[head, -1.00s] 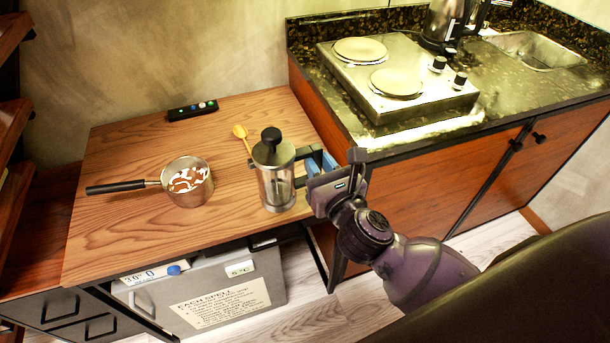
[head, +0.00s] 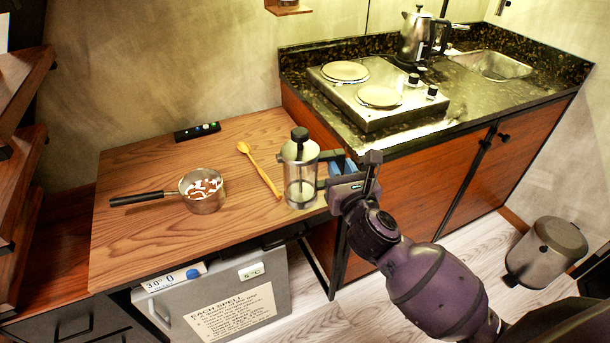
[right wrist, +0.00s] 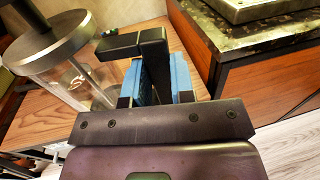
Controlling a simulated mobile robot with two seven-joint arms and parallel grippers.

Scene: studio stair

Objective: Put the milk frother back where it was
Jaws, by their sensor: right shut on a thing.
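The milk frother (head: 301,178) is a clear-walled cylinder with a metal lid, a black knob and a side handle. It is upright at the right end of the wooden table (head: 140,240), near the front corner. I cannot tell whether its base touches the tabletop. My right gripper (head: 341,176) is shut on its handle from the right. In the right wrist view the blue-padded fingers (right wrist: 160,82) close around the dark handle, and the frother (right wrist: 65,65) shows at the left. My left gripper is out of view.
A wooden spoon (head: 262,173) lies just left of the frother. A saucepan (head: 205,198) with brown and white contents is farther left. A dark remote-like strip (head: 197,132) lies at the back. The counter with a hotplate (head: 370,115) borders the right.

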